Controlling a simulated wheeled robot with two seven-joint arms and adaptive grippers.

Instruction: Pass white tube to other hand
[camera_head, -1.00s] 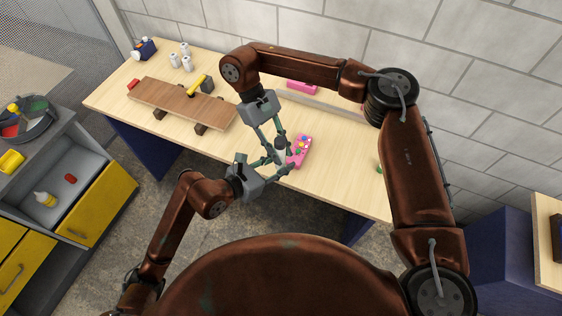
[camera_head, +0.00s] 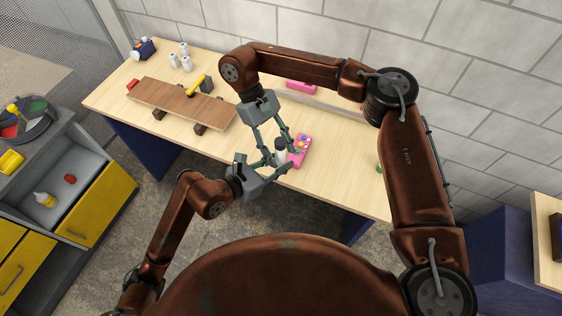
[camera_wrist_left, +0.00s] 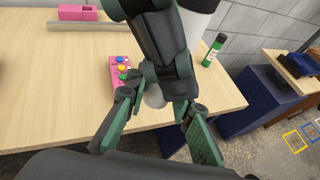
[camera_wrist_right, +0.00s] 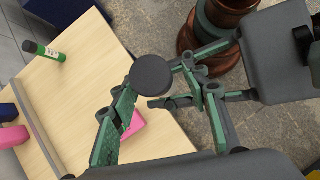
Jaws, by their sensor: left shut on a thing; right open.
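The white tube (camera_head: 282,157) with a dark cap stands out between my two grippers, above the front of the workbench. My left gripper (camera_head: 275,163) is shut on it from the lower left; its fingers also show in the left wrist view (camera_wrist_left: 158,108), where a pale rounded part of the tube shows between them. My right gripper (camera_head: 275,142) reaches down from above, open, with its fingers spread on either side of the tube. In the right wrist view the dark cap (camera_wrist_right: 153,75) faces the camera between these open fingers. I cannot tell whether they touch the tube.
The workbench (camera_head: 335,185) lies below. A pink box with coloured buttons (camera_head: 300,150) is close behind the tube. A brown board (camera_head: 180,104) on supports, a yellow-handled hammer (camera_head: 197,85) and several white bottles (camera_head: 186,63) are left.

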